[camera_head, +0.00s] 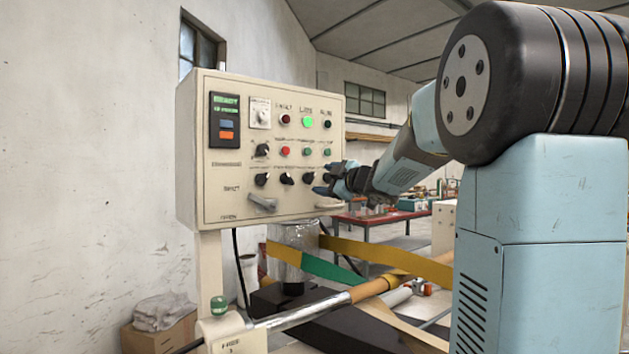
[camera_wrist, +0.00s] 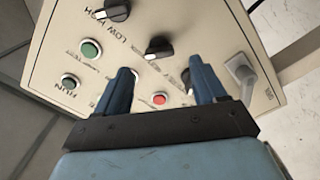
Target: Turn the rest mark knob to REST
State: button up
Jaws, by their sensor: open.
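A cream control panel (camera_head: 215,150) carries several black knobs, buttons and lamps in the head view. Its lower row of dark knobs includes a middle knob (camera_head: 287,178) and a right one (camera_head: 309,178). I cannot read which is the rest mark knob. My gripper (camera_head: 322,184) is open at the panel's lower right. In the wrist view, a black knob (camera_wrist: 158,47) with a pale pointer lies just beyond the gap between the fingers of my gripper (camera_wrist: 160,75). Another knob (camera_wrist: 186,78) is partly hidden behind the right finger. No contact is clear.
A knob marked LOW and HIGH (camera_wrist: 116,10), green buttons (camera_wrist: 90,48) and a red button (camera_wrist: 160,99) lie close by. A grey lever (camera_wrist: 241,72) sticks out beside the right finger. Below the panel are a roller (camera_head: 295,317) and yellow-green strips (camera_head: 325,268).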

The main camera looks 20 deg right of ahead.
aim_at(313, 179)
jog(key=x, duration=0.5)
jog(key=shift+w+a, duration=0.15)
jog(key=shift+w, duration=0.2)
jog(key=shift+c, duration=0.5)
jog(key=c, duration=1)
jog(key=shift+o, duration=0.2)
